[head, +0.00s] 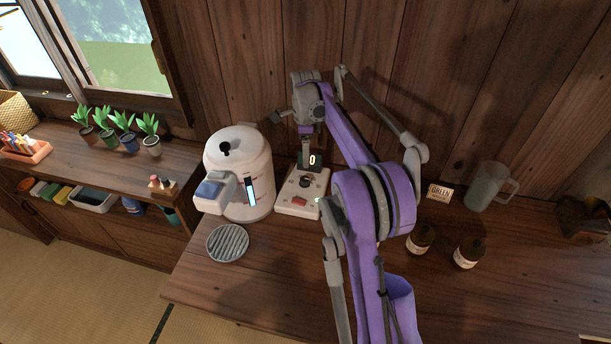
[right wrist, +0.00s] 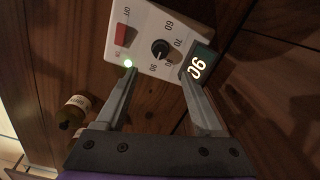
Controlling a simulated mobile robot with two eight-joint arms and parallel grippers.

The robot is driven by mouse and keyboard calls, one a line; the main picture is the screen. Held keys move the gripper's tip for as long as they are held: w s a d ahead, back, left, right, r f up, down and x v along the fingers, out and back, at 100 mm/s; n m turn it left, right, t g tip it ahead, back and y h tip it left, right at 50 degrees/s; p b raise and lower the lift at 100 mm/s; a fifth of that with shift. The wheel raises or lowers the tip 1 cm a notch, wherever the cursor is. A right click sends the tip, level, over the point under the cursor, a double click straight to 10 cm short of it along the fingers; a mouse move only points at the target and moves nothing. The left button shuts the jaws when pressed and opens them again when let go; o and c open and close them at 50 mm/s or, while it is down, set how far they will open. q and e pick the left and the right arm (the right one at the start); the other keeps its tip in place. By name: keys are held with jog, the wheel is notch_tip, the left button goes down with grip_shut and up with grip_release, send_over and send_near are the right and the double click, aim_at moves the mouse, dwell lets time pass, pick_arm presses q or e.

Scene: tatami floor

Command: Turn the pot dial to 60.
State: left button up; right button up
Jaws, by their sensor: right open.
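The white electric pot (head: 255,165) stands on the wooden counter, with a lit blue level strip. Right of it is a white control box (head: 298,208) with a dark dial (head: 305,182), a red switch and a small display. In the right wrist view the black dial (right wrist: 161,49) has its white mark turned toward the 90 label; the labels 60 and 70 also show. My left gripper is not in view.
A round grey grate (head: 228,243) lies in front of the pot. Right of my arm are two brown bottles (head: 420,240), a small sign (head: 439,194) and a clear jug (head: 487,187). The wooden wall is close behind. Potted plants (head: 128,142) stand on the left shelf.

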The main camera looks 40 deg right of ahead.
aim_at(305, 178)
notch_tip(305, 178, down, 11)
jog(key=shift+a+r, duration=0.1)
jog(key=shift+r, duration=0.05)
dwell(0.4)
grip_shut()
